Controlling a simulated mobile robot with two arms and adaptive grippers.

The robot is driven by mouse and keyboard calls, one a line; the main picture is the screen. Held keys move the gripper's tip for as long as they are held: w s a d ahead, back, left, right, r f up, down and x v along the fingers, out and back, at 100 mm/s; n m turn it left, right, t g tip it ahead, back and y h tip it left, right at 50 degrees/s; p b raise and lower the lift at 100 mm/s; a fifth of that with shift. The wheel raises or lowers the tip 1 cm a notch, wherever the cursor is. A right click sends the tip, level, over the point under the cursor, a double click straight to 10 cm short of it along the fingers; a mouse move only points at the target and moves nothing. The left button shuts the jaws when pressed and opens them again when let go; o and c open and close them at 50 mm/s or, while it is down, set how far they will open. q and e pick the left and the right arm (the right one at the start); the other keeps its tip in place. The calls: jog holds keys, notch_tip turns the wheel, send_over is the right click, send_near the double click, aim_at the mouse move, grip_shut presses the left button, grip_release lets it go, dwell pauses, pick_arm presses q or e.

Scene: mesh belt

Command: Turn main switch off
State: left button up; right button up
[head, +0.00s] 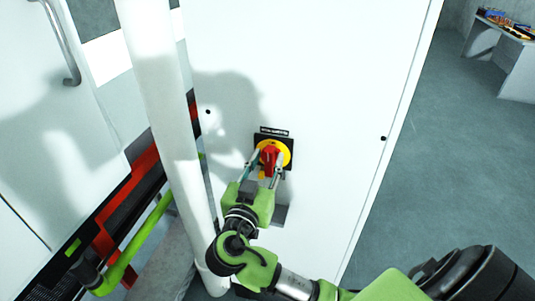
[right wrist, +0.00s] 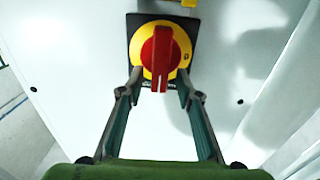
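The main switch has a red knob (head: 269,156) on a yellow disc (head: 287,151) and a black square plate, mounted on a white cabinet panel (head: 330,95). In the right wrist view the red knob (right wrist: 158,58) stands lengthwise, roughly upright in the picture. My right gripper (head: 266,164) is in front of the switch with its fingers spread to either side of the knob. In the right wrist view the fingertips (right wrist: 159,88) lie near the disc's lower edges, with gaps between them and the knob. I cannot tell whether they touch the disc. My left gripper is not in view.
A thick white post (head: 165,105) stands close to the left of my right gripper. A door with a metal handle (head: 66,45) is further left. A table with small items (head: 510,25) stands at the far right, with open grey floor (head: 445,150) before it.

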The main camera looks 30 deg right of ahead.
jog(key=shift+w+d, duration=0.2)
jog(key=shift+d, duration=0.15)
grip_shut()
